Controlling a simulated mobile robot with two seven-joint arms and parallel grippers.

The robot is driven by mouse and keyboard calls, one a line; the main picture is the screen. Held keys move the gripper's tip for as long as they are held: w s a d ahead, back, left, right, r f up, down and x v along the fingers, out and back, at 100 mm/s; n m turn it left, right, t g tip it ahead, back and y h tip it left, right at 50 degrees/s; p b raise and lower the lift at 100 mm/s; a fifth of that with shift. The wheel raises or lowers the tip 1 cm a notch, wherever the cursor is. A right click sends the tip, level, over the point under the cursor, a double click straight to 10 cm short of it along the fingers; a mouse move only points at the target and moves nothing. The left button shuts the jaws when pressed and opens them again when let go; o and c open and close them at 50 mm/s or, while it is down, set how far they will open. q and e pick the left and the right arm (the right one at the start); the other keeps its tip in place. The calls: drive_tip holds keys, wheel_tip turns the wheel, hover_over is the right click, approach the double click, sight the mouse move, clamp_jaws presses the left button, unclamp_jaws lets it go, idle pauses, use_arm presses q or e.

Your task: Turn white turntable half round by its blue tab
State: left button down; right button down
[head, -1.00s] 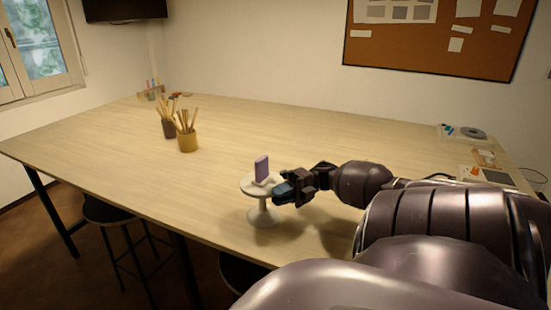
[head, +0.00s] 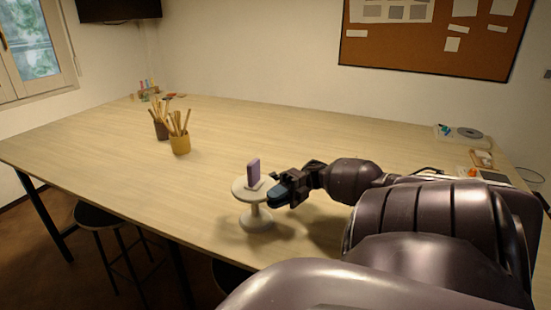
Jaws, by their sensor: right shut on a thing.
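The white turntable (head: 257,219) stands on a pedestal foot near the front edge of the table. A purple upright block (head: 253,173) stands on its round top. My right gripper (head: 274,195) is at the right side of the turntable's rim, shut on the blue tab. The tab itself is mostly hidden by the fingers, and I cannot make out its exact outline. My left gripper is not in view.
The wooden table (head: 110,170) is wide and mostly bare. A yellow cup (head: 180,145) and a dark cup (head: 161,131) with wooden tools stand left of the turntable. Small items lie at the far right edge. A black stool (head: 100,214) stands below the front edge.

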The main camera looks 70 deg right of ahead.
drive_tip(key=c, duration=1.2)
unclamp_jaws()
drive_tip(key=shift+f, duration=0.25)
drive_tip(key=shift+o, duration=0.4)
drive_tip(key=shift+r, duration=0.15)
drive_tip(key=b+v, duration=0.2)
drive_tip(key=v, duration=0.8)
drive_tip(key=shift+s+d+b, duration=0.15)
drive_tip(key=shift+d+b, duration=0.2)
